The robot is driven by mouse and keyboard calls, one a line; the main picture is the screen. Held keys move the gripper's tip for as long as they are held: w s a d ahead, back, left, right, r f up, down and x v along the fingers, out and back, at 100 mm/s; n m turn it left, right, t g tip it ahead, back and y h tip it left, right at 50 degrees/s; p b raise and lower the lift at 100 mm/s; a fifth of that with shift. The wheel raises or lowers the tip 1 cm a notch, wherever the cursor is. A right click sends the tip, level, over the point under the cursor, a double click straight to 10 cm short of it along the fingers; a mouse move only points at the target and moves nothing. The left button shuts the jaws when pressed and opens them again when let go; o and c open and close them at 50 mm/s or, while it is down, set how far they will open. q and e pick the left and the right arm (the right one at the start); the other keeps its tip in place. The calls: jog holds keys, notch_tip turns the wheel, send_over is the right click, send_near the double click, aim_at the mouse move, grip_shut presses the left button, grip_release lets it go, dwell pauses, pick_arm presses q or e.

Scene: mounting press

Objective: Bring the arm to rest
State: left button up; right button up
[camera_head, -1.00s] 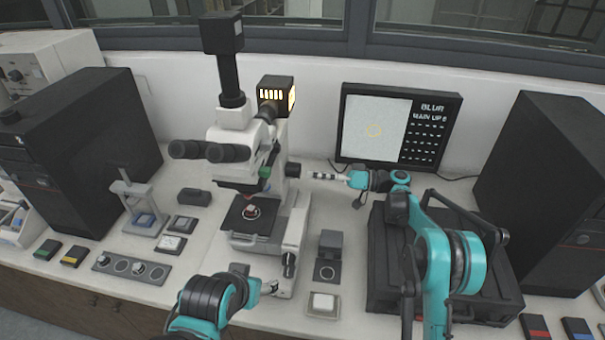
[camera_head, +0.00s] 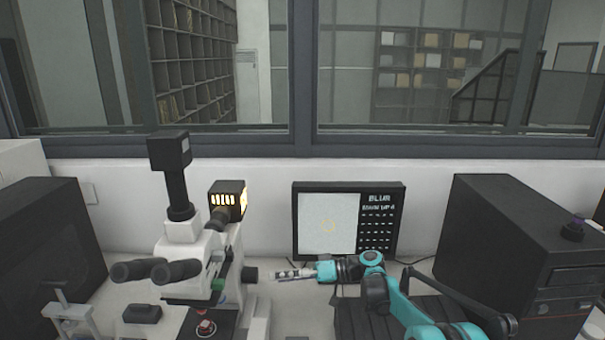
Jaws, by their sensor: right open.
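My right arm (camera_head: 392,300), turquoise and black, comes in at the lower right. Its right gripper (camera_head: 300,273) points left, in front of the lower edge of the monitor and to the right of the microscope (camera_head: 184,240). My left gripper is outside the view.
The monitor (camera_head: 328,226) stands against the back wall. Dark cabinets flank the bench at left (camera_head: 45,250) and right (camera_head: 500,255). A dark case (camera_head: 350,318) lies under my right arm. The front of the bench is cut off.

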jog(key=s+d+r+m+t+h, duration=0.1)
jog(key=s+d+m+t+h, duration=0.15)
jog(key=s+d+h, duration=0.4)
jog(key=s+d+m+t+h, duration=0.1)
jog(key=s+d+m+h, duration=0.2)
jog(key=s, duration=0.7)
jog(key=s+d+f+m+t+h, duration=0.1)
jog(key=s+d+f+h, duration=0.2)
jog(key=s+d, duration=0.4)
jog(key=s+d+f+m+t+h, duration=0.1)
jog(key=s+d+f+h, duration=0.2)
jog(key=s+d, duration=0.4)
jog(key=shift+s+d+f+t, duration=0.25)
jog(key=shift+s+f+t, duration=0.1)
jog(key=shift+s, duration=0.8)
